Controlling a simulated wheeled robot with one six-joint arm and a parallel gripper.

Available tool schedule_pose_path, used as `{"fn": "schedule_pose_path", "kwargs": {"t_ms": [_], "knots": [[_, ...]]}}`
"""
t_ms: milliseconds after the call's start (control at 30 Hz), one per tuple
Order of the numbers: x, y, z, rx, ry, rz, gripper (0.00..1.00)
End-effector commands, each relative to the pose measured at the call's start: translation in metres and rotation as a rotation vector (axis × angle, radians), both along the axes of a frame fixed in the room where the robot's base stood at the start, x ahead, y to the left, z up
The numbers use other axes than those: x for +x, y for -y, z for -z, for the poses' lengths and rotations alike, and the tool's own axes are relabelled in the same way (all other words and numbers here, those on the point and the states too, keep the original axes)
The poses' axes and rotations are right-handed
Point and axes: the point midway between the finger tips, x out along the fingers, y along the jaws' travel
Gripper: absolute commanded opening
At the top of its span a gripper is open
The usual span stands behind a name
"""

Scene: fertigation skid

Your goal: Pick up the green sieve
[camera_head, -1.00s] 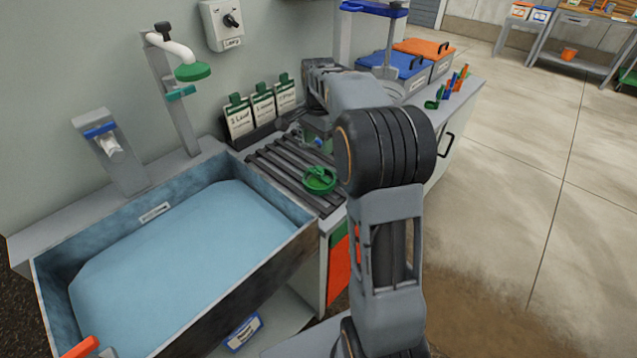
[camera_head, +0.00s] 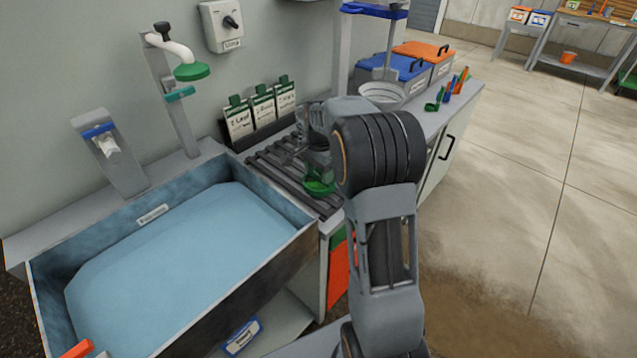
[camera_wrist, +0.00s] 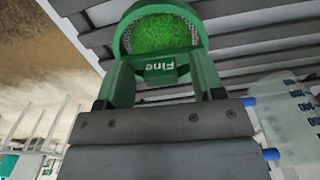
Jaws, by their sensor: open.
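The green sieve (camera_head: 319,188) lies on the dark slatted rack beside the sink in the head view, partly hidden by my arm. In the wrist view the sieve (camera_wrist: 160,36) shows a green ring, mesh and a tab marked "Fine". My gripper (camera_wrist: 161,68) is open, with one green finger on each side of the tab. I cannot tell whether either finger touches it. In the head view my gripper is just above the sieve and mostly hidden by my wrist.
A sink (camera_head: 170,250) with blue water is left of the rack (camera_head: 283,180). Label cards (camera_head: 262,105) stand behind the rack. A white bowl (camera_head: 380,92), lidded bins (camera_head: 430,60) and small coloured tools (camera_head: 455,85) are farther along the counter.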

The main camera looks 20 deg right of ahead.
Motion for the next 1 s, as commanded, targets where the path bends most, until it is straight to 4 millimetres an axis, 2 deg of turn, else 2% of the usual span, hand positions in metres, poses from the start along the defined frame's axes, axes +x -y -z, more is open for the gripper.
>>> {"fn": "schedule_pose_path", "kwargs": {"t_ms": [200, 733, 1000], "knots": [[0.0, 0.0, 0.0, 0.0, 0.0, 0.0, 0.6], [0.0001, -0.0001, -0.0003, 0.0, 0.0, 0.0, 0.09], [0.0003, -0.0002, -0.0014, -0.001, 0.001, 0.0, 0.08]]}}
